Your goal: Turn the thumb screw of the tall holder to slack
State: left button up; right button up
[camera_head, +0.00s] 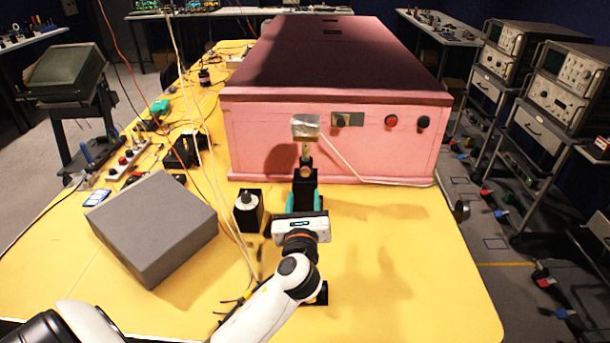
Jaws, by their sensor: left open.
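The tall holder (304,178) is a black upright block in front of the pink foam box. A metal post (306,151) rises from it and carries a small grey, box-like head (305,127) with a pale cable. My left gripper (304,197) comes from the front, its teal fingers apart on either side of the holder's lower part. I cannot tell whether the fingers touch it. The thumb screw cannot be made out; the gripper body covers the holder's lower front. My right gripper is not in view.
A short black holder (249,211) with a pale knob stands just left of my gripper. A grey block (154,228) lies further left. The pink box (260,150) closes off the back. Cables hang left of the arm. The yellow table (420,270) is clear at right.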

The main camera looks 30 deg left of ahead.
aim_at(305, 174)
pick_arm(q)
jog(key=p+x, duration=0.1)
jog(key=x, duration=0.7)
jog(key=shift+w+a+f, duration=0.15)
jog(key=shift+w+a, duration=0.2)
jog(key=shift+w, duration=0.05)
jog(key=shift+w+a, duration=0.15)
jog(key=shift+w, duration=0.1)
jog(key=shift+c, duration=0.9)
jog(key=c, duration=0.8)
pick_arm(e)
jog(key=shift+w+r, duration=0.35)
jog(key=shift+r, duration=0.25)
